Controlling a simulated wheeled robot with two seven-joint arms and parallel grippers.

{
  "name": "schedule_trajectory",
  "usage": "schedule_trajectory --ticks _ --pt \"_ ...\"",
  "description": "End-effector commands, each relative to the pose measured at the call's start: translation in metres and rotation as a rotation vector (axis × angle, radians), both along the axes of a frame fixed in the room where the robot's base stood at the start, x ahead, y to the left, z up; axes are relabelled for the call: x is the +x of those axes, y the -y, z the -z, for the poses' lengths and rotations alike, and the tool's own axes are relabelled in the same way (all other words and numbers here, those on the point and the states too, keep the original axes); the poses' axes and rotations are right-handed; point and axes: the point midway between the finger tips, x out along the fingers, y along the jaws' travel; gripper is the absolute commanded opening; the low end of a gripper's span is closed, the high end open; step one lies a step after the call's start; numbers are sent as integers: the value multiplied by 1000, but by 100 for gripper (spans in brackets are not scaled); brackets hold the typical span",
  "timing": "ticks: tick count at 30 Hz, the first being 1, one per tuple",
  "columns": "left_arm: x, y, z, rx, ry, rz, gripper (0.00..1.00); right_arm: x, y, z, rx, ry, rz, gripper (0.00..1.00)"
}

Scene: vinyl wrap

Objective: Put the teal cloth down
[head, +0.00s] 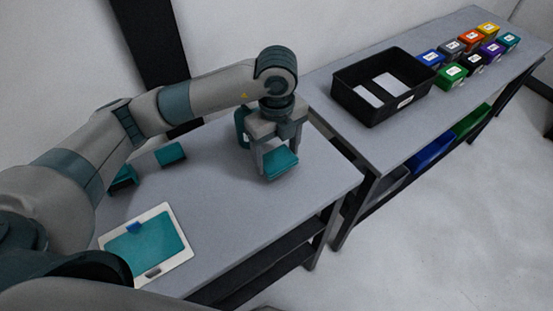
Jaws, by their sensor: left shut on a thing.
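My left gripper (276,150) points down over the middle right of the near table. It is shut on a teal, flat-looking piece, the teal cloth (281,163), which shows between and below the fingers. The cloth is close to the tabletop; I cannot tell whether it touches. My right gripper is not in view.
On the near table (225,195) lies a white board (184,247) with a teal sheet (150,246) and a small blue piece. A teal block (170,153) lies behind. The side table holds a black bin (352,99) and several coloured boxes (470,39). The table's middle is clear.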

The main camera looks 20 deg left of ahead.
Motion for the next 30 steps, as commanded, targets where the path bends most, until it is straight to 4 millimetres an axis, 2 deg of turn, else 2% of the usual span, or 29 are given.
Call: schedule_trajectory --ticks 7,20,21,23,30 --pt "-1 -1 26 0 -2 -1 48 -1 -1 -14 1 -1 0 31" --pt "0 0 34 1 -1 0 48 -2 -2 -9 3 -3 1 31" --pt "0 0 34 1 -1 0 72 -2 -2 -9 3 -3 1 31" --pt "0 0 33 1 -1 0 86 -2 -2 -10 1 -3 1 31" --pt "0 0 33 1 -1 0 88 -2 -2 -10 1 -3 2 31"
